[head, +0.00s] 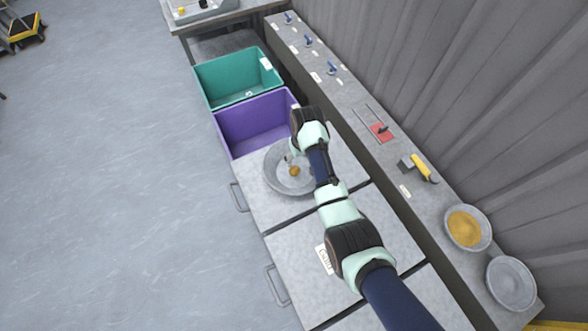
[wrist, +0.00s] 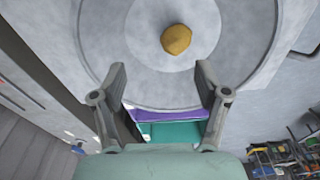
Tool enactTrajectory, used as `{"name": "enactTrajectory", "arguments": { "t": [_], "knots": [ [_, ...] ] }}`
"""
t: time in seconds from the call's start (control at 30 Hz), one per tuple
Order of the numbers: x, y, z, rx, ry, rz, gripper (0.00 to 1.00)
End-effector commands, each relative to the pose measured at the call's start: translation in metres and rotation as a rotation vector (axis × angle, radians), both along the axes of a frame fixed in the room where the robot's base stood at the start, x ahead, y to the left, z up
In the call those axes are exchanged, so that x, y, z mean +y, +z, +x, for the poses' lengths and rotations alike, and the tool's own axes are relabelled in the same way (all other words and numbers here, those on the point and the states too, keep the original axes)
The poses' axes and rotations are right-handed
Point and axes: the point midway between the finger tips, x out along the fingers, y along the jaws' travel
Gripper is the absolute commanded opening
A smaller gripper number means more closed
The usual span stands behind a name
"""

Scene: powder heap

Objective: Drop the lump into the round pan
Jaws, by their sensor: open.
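The lump (head: 294,171) is a small brownish-yellow piece. It lies in the grey round pan (head: 274,182) on the bench top. In the wrist view the lump (wrist: 176,39) rests on the pale flat floor of the pan (wrist: 245,40), a little off its middle. My gripper (wrist: 161,76) is open, with nothing between its two fingers. The fingers are apart from the lump. In the head view my gripper (head: 290,156) is over the pan, and my arm hides part of the pan's right side.
A purple bin (head: 232,135) and a green bin (head: 219,92) stand beyond the pan. On the right ledge are a bowl of yellow powder (head: 465,228), an empty grey bowl (head: 511,283), a yellow-handled tool (head: 422,167) and a red switch plate (head: 381,132). Bench top nearer me is clear.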

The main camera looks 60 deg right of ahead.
Motion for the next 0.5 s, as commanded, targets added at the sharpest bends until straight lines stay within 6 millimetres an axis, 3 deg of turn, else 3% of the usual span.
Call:
{"name": "enactTrajectory", "arguments": {
  "t": [0.3, 0.5],
  "knots": [
    [0.005, 0.071, -0.006, -0.004, 0.0, -0.005, 0.74],
    [0.008, 0.106, -0.009, -0.003, 0.0, -0.003, 0.74]
  ]
}}
